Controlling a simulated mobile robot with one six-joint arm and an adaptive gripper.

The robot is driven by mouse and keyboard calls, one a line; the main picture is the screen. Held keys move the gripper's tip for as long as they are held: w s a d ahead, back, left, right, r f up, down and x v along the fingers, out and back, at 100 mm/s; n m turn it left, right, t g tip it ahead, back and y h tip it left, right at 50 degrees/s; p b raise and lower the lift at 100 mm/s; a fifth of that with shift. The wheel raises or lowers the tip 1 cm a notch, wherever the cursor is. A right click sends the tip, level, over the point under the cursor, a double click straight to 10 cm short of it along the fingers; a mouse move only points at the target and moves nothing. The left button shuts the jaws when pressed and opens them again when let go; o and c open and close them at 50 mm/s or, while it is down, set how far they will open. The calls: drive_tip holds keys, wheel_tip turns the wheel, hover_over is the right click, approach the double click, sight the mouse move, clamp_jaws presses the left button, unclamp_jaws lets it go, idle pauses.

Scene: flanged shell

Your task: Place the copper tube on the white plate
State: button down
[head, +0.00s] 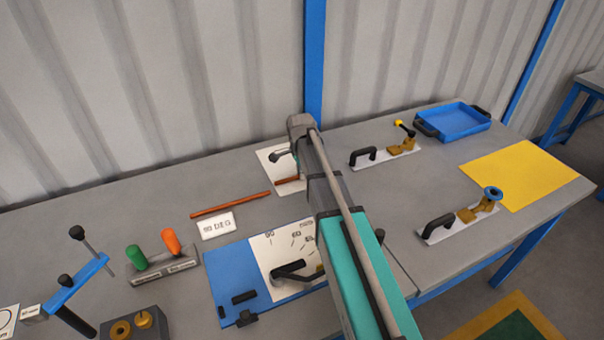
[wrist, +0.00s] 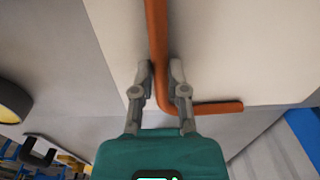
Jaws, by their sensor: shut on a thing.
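The copper tube (wrist: 158,30) is bent, with a long leg running up the wrist view and a short leg pointing right. My gripper (wrist: 161,72) is shut on it near the bend, one finger on each side. The white plate (wrist: 225,45) lies behind the tube in that view; whether they touch I cannot tell. In the head view the white plate (head: 267,155) is at the back of the table, partly hidden by my arm. A short copper piece (head: 287,181) shows at its front edge. My gripper (head: 276,156) is over the plate there.
A straight copper length (head: 230,204) lies left of the plate, behind a "90 DEG" label (head: 216,226). A blue board (head: 232,272) with an angle chart is in front. Clamps (head: 385,151), a blue tray (head: 459,121) and a yellow sheet (head: 530,172) are right.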

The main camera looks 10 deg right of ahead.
drive_tip(key=shift+f, duration=0.15)
drive_tip(key=c, duration=0.7)
unclamp_jaws()
drive_tip(key=shift+o, duration=0.2)
wheel_tip(320, 180, up, 12)
drive_tip(key=p, duration=1.2)
drive_tip(key=shift+r, duration=0.2)
drive_tip(key=shift+s, duration=0.1)
drive_tip(key=s+a+n, duration=0.1)
drive_tip(key=s+n, duration=1.4)
drive_tip(key=s, duration=0.7)
drive_tip(key=shift+a+n, duration=0.15)
drive_tip(key=shift+n, duration=0.25)
